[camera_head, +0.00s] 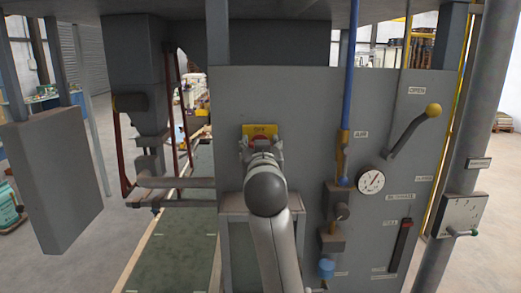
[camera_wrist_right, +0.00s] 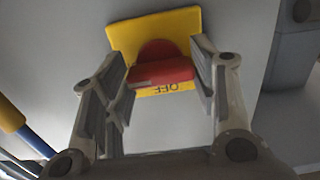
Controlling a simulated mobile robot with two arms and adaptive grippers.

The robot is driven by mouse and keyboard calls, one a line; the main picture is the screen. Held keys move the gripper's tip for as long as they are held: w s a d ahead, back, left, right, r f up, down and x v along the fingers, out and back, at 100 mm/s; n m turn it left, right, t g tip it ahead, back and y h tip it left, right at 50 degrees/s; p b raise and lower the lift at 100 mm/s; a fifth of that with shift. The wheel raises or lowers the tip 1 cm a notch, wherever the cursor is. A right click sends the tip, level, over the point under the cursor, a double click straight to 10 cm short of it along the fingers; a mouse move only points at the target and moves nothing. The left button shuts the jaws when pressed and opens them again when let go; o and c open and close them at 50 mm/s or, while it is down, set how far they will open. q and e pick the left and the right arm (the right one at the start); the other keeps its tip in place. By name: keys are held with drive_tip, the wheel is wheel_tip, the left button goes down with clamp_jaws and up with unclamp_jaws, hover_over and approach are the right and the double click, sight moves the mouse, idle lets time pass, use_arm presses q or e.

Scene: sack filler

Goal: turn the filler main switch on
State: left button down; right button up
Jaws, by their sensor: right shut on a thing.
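The main switch is a red rotary handle (camera_wrist_right: 163,73) on a yellow plate (camera_head: 247,131), mounted on the grey panel. The plate also shows in the right wrist view (camera_wrist_right: 125,37), with dark lettering that looks like an upside-down OFF. The handle's bar lies nearly level in that view. My left gripper is in neither view.
Right on the grey panel (camera_head: 300,110) are a round gauge (camera_head: 371,181), a yellow-knobbed lever (camera_head: 407,136), a blue pipe (camera_head: 351,75) and a dark slider (camera_head: 401,243). A grey box (camera_head: 50,180) stands left. A green conveyor (camera_head: 178,250) runs beside the panel.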

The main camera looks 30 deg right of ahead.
idle(0.5)
drive_tip(key=o, duration=1)
drive_tip(key=v, duration=1.2)
drive_tip(key=shift+f, duration=0.1)
